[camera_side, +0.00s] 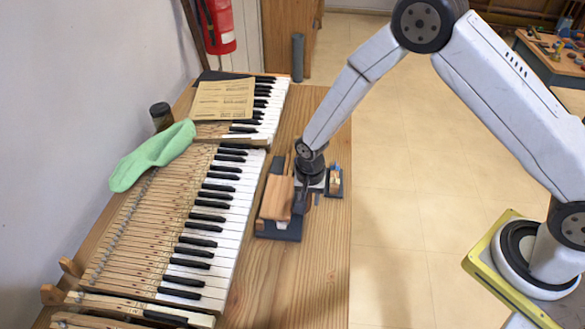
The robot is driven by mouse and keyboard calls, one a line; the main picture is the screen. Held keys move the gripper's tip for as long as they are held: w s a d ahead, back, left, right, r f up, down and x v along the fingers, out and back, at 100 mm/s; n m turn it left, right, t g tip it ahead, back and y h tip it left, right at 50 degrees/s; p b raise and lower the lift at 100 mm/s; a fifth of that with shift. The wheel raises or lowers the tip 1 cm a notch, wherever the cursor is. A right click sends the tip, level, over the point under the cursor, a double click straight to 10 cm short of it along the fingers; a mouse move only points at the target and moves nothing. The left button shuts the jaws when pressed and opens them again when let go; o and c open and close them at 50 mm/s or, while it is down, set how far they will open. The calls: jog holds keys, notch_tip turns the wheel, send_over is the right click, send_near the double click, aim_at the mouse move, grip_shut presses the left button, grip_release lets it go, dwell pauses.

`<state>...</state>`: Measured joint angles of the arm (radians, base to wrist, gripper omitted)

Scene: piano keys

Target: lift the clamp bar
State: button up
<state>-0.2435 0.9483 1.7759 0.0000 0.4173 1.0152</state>
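A small dark fixture (278,231) stands on the wooden bench, right of the piano keys. A reddish-brown wooden block (276,198) lies on it. The clamp bar cannot be told apart with certainty from the fixture's other dark parts. My gripper (300,203) points down at the fixture's right side, close against the wooden block. Its fingers are dark against dark parts, so I cannot tell whether they are open, shut or touching anything.
The keyboard (205,225) runs along the left, with bare key levers behind it. A green cloth (152,155), a dark jar (161,116) and a paper sheet (224,98) lie beyond. A small dark tray (335,193) sits right of my gripper.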

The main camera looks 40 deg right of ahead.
grip_shut()
jog(key=shift+r, duration=0.1)
jog(key=shift+w+a+r, duration=0.1)
jog(key=shift+w+r, duration=0.05)
jog(key=shift+r, duration=0.45)
jog(key=shift+w+a+r, duration=0.1)
jog(key=shift+r, duration=0.6)
jog(key=shift+w+a+r, duration=0.2)
jog(key=shift+r, duration=0.3)
jog(key=shift+w+a+r, duration=0.15)
jog(key=shift+a+r, duration=0.05)
jog(key=shift+r, duration=0.25)
jog(key=shift+w+a+r, duration=0.1)
jog(key=shift+r, duration=0.05)
